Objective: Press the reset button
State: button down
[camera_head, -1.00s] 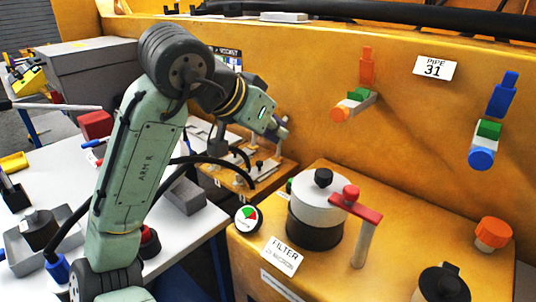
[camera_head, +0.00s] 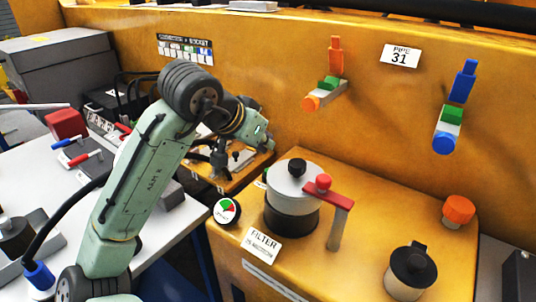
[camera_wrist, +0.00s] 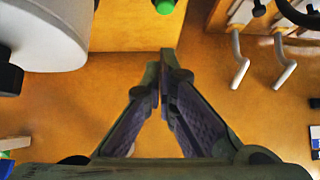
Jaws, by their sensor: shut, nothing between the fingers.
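No button with a readable reset label shows. A small green knob or button (camera_wrist: 165,6) is cut off by the top edge of the wrist view, ahead of my fingertips. A small green part (camera_head: 262,174) also shows beside the filter canister in the head view; I cannot tell whether it is the same thing. My gripper (camera_wrist: 165,62) is shut and empty, with its fingertips together below the green part in the wrist view. In the head view my gripper (camera_head: 266,142) is small and partly hidden by the wrist, near the orange wall beyond the filter housing.
The filter canister (camera_head: 292,204) with a red-handled lever (camera_head: 328,192) stands close by on the orange housing (camera_head: 370,215). A gauge (camera_head: 226,210) is at its left corner. Coloured valves (camera_head: 325,92) project from the wall.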

jog(key=f, duration=0.2)
jog(key=w+f+p, duration=0.1)
jog(key=shift+d+f, duration=0.25)
jog(key=shift+f, duration=0.85)
